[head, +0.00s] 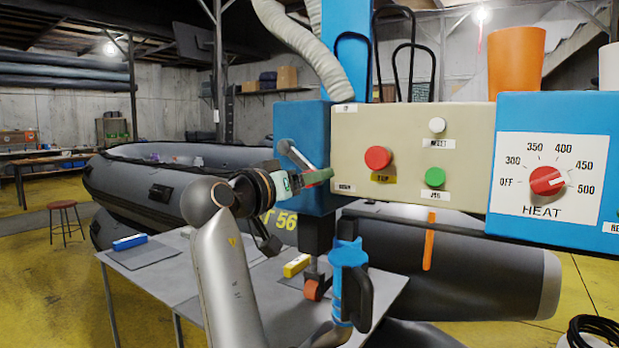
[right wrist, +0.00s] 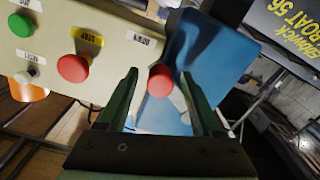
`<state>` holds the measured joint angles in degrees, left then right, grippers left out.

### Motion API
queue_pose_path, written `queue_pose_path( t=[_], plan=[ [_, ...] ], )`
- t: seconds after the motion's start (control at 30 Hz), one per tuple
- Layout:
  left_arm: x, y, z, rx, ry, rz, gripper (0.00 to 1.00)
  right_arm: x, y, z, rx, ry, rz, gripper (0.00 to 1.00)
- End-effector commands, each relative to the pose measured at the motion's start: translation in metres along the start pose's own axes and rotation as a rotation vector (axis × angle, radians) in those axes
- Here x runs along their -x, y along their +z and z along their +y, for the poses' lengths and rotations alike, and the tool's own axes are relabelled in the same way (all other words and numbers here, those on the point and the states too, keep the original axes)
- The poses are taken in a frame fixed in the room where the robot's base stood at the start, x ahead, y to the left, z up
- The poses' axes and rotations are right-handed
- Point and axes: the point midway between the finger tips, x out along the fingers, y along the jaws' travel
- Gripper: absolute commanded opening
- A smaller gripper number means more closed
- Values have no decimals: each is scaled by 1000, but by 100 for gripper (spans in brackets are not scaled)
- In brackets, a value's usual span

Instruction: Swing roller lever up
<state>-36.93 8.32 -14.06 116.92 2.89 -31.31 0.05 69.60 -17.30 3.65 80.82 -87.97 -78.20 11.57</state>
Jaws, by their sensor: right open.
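The roller lever (head: 297,156) is a grey metal arm on the side of the blue machine box (head: 290,125). Its red ball knob (right wrist: 160,81) shows in the right wrist view and is mostly hidden by my gripper in the head view. The lever slants down toward the DOWN label (head: 345,188); an UP label (head: 348,108) is above. My right gripper (head: 322,177) is at the lever's end. In the right wrist view my right gripper (right wrist: 160,98) is open, with the knob between its green fingers. I cannot tell whether they touch it. My left gripper is out of view.
A beige panel with a red button (head: 378,158) and a green button (head: 435,177) is close beside the gripper. A heat dial (head: 547,181) is further right. A blue-handled post (head: 349,255) and a small orange roller (head: 312,289) are below, over a grey table (head: 175,278).

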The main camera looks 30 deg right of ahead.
Motion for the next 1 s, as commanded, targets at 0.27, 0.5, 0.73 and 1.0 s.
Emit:
queue_pose_path(
  t=[0.27,0.5,0.73,1.0],
  plan=[
    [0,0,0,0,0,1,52,-6,0,0,-1,-1,0,67],
    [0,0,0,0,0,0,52,-5,0,0,-1,-1,0,50],
    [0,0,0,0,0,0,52,-5,0,0,-2,0,0,24],
    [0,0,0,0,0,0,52,-5,-1,1,-3,1,1,0]
  ],
)
